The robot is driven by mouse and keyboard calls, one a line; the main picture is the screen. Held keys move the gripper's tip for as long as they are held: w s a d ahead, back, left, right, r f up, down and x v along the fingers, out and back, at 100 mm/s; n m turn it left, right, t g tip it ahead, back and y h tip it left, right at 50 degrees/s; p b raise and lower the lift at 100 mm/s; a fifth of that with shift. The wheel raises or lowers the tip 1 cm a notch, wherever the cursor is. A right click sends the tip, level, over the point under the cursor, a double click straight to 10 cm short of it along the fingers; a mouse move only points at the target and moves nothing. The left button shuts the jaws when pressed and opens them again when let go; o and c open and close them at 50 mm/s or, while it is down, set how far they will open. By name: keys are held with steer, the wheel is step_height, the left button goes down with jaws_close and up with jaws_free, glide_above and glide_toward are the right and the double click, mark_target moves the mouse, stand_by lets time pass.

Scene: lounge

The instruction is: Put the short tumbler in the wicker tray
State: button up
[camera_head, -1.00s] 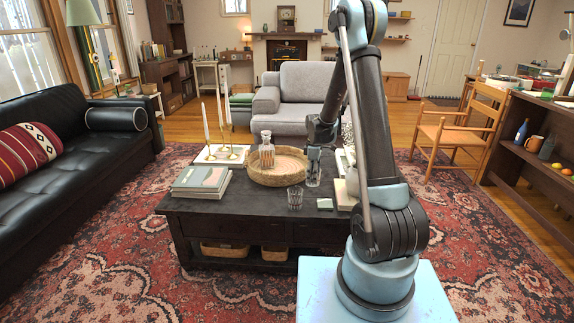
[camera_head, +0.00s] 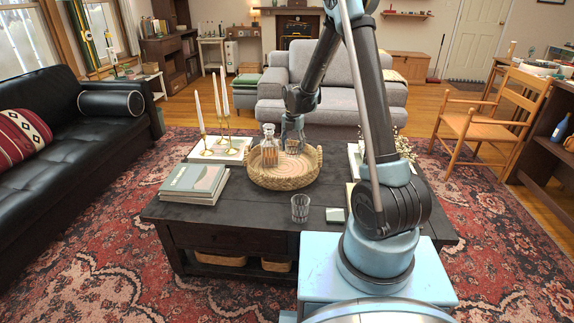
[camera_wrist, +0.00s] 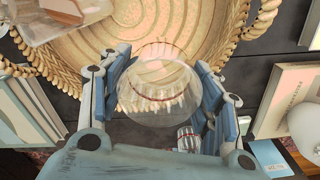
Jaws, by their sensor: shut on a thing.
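The short tumbler (camera_wrist: 158,88) is clear glass, and my gripper (camera_wrist: 160,95) is shut on it in the wrist view. The wicker tray (camera_head: 312,176) is round and woven, standing on the dark coffee table. It also fills the top of the wrist view (camera_wrist: 190,22), where the tumbler appears over its near rim. In the head view my gripper (camera_head: 292,148) is above the right back part of the tray. The tumbler is hard to make out there. The exact height above the tray cannot be told.
A glass decanter (camera_head: 268,148) stands in the tray's left part. Another clear glass (camera_head: 300,208) stands on the table (camera_head: 250,211) in front of the tray.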

mark_target(293, 154)
steer(key=shift+w+a+f, duration=0.1)
steer(key=shift+w+f, duration=0.05)
steer(key=shift+f, duration=0.25)
steer(key=f, duration=0.3)
steer(key=shift+w+d+f, duration=0.15)
steer(key=shift+d+f, duration=0.05)
steer(key=shift+f, duration=2.85)
steer(key=o, duration=1.3)
steer(key=shift+f, duration=0.1)
steer(key=shift+c, duration=0.2)
